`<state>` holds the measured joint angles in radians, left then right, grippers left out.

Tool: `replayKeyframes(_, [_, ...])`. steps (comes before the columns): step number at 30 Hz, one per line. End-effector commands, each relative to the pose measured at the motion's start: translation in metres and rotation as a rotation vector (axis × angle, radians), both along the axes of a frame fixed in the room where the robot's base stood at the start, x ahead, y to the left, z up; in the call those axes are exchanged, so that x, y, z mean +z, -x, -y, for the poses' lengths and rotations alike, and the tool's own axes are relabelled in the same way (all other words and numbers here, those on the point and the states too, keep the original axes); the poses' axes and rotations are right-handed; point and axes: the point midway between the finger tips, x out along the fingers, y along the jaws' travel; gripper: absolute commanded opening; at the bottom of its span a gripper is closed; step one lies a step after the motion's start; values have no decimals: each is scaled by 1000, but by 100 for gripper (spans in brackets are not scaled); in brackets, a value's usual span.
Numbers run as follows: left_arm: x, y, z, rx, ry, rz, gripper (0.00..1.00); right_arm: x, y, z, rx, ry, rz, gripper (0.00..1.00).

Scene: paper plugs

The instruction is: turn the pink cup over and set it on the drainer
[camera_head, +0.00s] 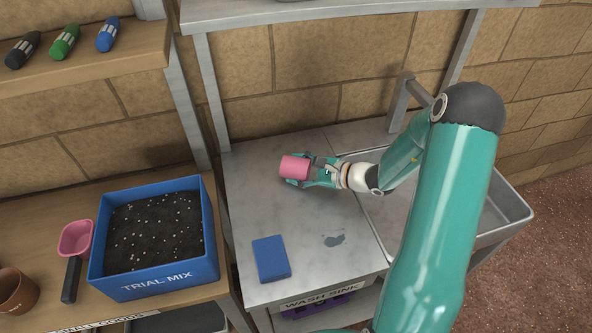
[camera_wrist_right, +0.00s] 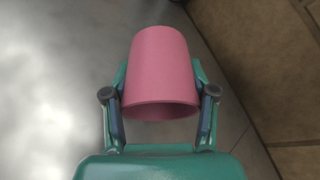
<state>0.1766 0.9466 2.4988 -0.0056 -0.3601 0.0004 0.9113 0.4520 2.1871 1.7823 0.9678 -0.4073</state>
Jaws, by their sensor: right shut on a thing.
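The pink cup (camera_head: 294,167) is over the left part of the steel drainer (camera_head: 250,205), lying on its side in the head view. Whether it touches the metal cannot be told. My right gripper (camera_head: 309,173) reaches it from the right and is shut on it. In the right wrist view the pink cup (camera_wrist_right: 161,62) sits between the two fingers, one on each side. Its wider end, with a darker inside showing, faces the palm; its narrower end points away. My left gripper is not in view.
The sink basin (camera_head: 512,205) and a grey tap (camera_head: 401,98) are to the right. A blue soil box (camera_head: 155,285) and pink scoop (camera_head: 76,239) stand on the left bench.

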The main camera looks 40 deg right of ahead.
Motion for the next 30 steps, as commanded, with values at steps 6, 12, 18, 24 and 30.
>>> replayKeyframes(6, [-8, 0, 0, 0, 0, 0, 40, -17, 4, -3, 5, -1, -29, 17])
replayKeyframes(12, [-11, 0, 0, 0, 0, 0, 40, -21, 4, -4, 7, -2, -30, 17])
replayKeyframes(18, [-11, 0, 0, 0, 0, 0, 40, -21, 5, -4, 8, -1, -30, 17])
replayKeyframes(24, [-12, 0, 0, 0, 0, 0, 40, -21, 5, -4, 8, -1, -29, 72])
replayKeyframes(30, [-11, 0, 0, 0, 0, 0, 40, -21, 5, -3, 5, -1, -30, 87])
